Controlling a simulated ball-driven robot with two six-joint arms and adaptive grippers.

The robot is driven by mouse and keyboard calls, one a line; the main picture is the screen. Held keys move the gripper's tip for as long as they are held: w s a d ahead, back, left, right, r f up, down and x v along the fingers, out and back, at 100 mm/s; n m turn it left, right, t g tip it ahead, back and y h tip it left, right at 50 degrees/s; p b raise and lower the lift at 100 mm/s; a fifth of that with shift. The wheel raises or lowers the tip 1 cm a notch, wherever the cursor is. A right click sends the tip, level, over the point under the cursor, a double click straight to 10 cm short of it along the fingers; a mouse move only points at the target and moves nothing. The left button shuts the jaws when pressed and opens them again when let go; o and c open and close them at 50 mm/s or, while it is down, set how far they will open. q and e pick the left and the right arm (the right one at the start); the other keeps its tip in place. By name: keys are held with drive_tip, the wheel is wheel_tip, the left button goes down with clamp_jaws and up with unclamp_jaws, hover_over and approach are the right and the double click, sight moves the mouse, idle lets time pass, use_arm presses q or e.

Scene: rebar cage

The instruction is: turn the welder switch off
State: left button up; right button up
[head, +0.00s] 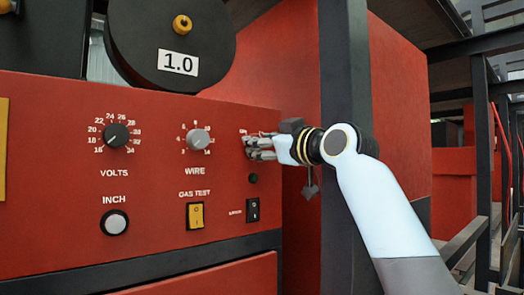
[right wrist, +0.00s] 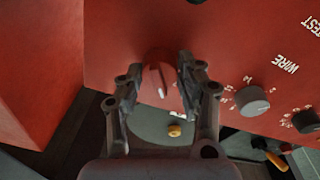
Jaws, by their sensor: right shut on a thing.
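The red welder panel (head: 60,170) fills the left of the head view. My right gripper (head: 250,147) is at the panel's upper right, beside a small "ON" label that it partly covers. In the right wrist view, my right gripper (right wrist: 160,85) has its two fingers shut on either side of a red rotary switch knob (right wrist: 158,70). A white mark shows on the knob's end. In the head view the knob is hidden behind the fingers. My left gripper is in neither view.
The grey WIRE knob (head: 198,140) is left of my gripper. Below are a black rocker switch (head: 252,210) and a yellow GAS TEST switch (head: 195,215). A dark upright post (head: 345,80) stands close by my right wrist. A black spool (head: 165,35) sits above.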

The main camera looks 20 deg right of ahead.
drive_tip(key=shift+f+n+b, duration=0.1)
drive_tip(key=shift+n+b, duration=0.4)
drive_tip(key=shift+n, duration=0.6)
drive_tip(key=o, duration=1.2)
drive_tip(key=shift+c, duration=0.2)
drive_tip(key=shift+s, duration=0.1)
drive_tip(key=v, duration=1.2)
drive_tip(key=shift+d, duration=0.2)
